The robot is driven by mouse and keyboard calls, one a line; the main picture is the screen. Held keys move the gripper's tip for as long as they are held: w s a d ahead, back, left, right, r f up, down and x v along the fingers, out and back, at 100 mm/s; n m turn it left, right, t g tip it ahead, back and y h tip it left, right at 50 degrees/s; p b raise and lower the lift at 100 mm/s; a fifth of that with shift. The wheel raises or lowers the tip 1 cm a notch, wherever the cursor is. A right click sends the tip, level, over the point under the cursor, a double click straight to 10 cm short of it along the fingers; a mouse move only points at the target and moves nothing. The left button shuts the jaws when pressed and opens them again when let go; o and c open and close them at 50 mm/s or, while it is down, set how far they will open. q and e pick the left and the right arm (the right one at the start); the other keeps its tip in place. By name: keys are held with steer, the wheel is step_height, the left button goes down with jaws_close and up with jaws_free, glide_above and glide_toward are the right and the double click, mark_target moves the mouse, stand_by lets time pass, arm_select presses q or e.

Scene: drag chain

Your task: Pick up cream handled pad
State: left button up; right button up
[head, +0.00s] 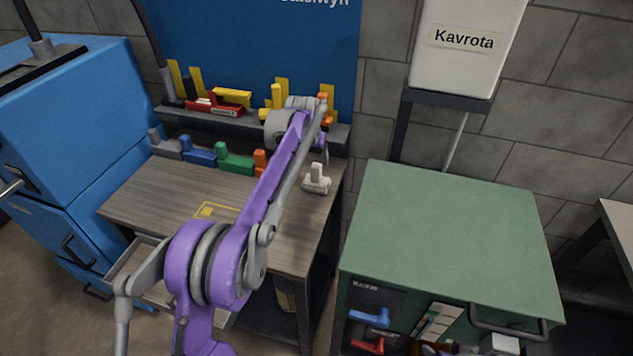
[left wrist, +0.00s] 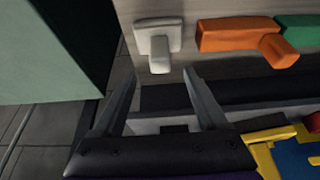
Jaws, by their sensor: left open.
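The cream handled pad (head: 316,180) stands near the right edge of the wooden workbench top, its handle up. It also shows in the left wrist view (left wrist: 157,45), just beyond the fingertips. My left gripper (left wrist: 160,80) is open, with its two fingers spread and nothing between them. In the head view my left gripper (head: 321,150) is small and partly hidden by my arm, just behind and above the pad. The fingers look apart from the pad. My right gripper is in neither view.
An orange pad (left wrist: 235,34) and a green pad (head: 234,159) stand in a row with blue (head: 199,152) and grey ones. A shelf (head: 240,122) with red and yellow pieces runs behind. A green cabinet (head: 450,235) stands right of the bench.

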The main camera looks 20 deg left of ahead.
mark_target(316, 165)
arm_select(q)
steer(key=x, duration=0.6)
steer(key=shift+w+r, duration=0.1)
steer(key=shift+w, duration=0.1)
steer(key=shift+s, duration=0.1)
jaws_close()
